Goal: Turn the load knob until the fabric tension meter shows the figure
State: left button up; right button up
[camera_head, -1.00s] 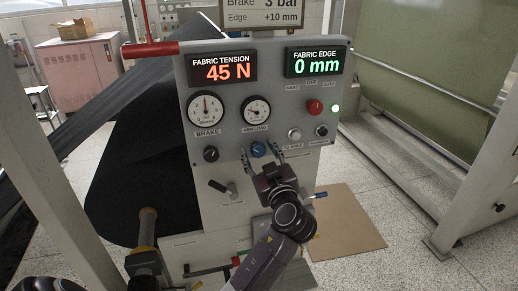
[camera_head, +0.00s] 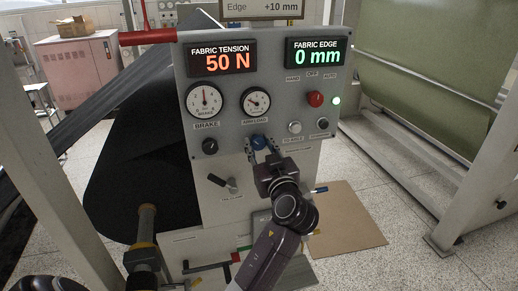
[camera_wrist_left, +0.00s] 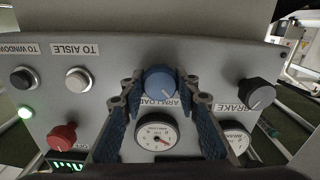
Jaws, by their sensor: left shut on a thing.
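The blue load knob (camera_head: 259,141) sits low on the grey control panel (camera_head: 225,120), below the ARM LOAD gauge (camera_head: 255,102). In the left wrist view the blue knob (camera_wrist_left: 160,81) has a white pointer line and sits beside the ARM LOAD label. My left gripper (camera_head: 262,149) has its fingertips on both sides of the knob and is shut on it; the wrist view shows the blue finger pads against it. The fabric tension meter (camera_head: 222,60) reads 50 N in orange. My right gripper is not in view.
The fabric edge display (camera_head: 316,55) reads 0 mm. A lever (camera_head: 227,184) sits below. A sign (camera_head: 262,8) above reads Edge +10 mm.

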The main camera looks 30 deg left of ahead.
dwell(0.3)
pick_arm(q)
jog(key=o, duration=1.2)
jog(key=shift+c, duration=0.2)
jog(key=shift+d, duration=0.1)
jog(key=shift+s+d, duration=0.25)
jog(key=v, duration=0.6)
jog(key=shift+s+d, duration=0.25)
